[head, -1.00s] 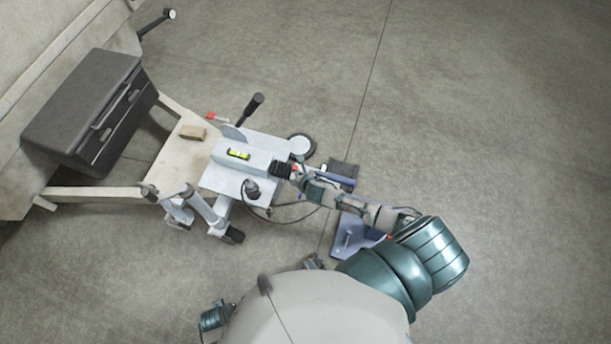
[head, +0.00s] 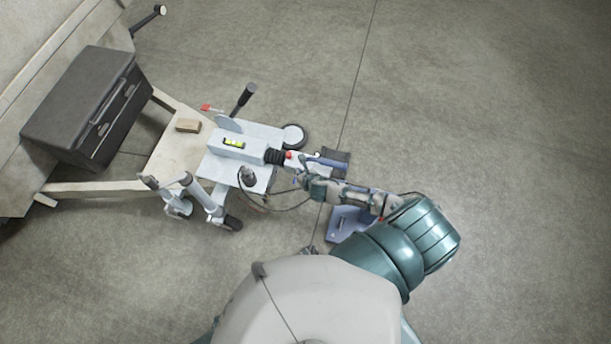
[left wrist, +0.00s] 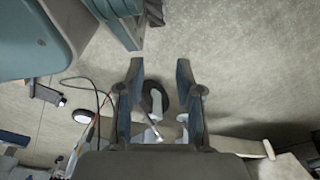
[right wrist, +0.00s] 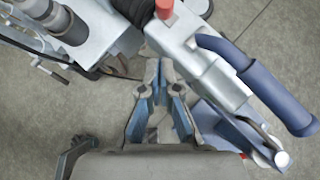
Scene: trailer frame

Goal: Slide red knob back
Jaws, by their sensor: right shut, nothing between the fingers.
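The red knob (head: 289,155) sits on top of the trailer's grey coupling, just right of the black bellows (head: 274,156). It also shows at the top of the right wrist view (right wrist: 165,9). My right gripper (head: 302,168) is beside the coupling, a little right of and nearer than the knob. In the right wrist view its fingers (right wrist: 160,66) are together with nothing between them, pointing at the coupling and apart from the knob. My left gripper (left wrist: 159,70) shows only in its wrist view, with its fingers apart and empty.
A blue handle (right wrist: 260,85) lies along the coupling close to my right gripper. A dark box (head: 85,105), a wooden block (head: 188,125) and a yellow-green level (head: 233,143) are on the trailer frame. Cables hang below the coupling. The floor at right is clear.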

